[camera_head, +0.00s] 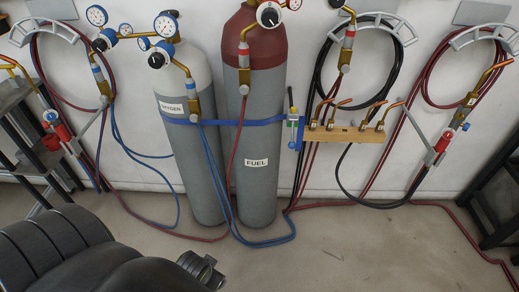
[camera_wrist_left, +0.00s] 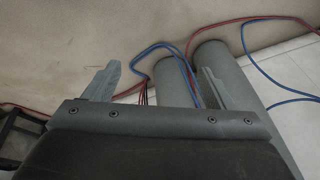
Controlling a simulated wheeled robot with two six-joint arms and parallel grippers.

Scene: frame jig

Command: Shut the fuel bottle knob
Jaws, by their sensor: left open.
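The fuel bottle (camera_head: 258,190) is a grey cylinder with a dark red top and a FUEL label, standing against the wall in the head view. A dark-centred, white-rimmed knob (camera_head: 269,15) sits at its top, near the upper picture edge. Whether the knob is turned open or shut cannot be told. My left arm reaches in at the lower left, low and well short of the knob. In the left wrist view my left gripper (camera_wrist_left: 157,72) has its fingers wide apart and empty. Lower bottle parts show beyond it; the knob is not there. My right gripper is out of view.
The grey oxygen bottle (camera_head: 193,150) with gauges stands close on the left. A blue strap (camera_head: 240,122) crosses both bottles. Hoses loop on the floor and wall. A wooden torch rack (camera_head: 345,133) is on the right. Dark shelves stand at both sides.

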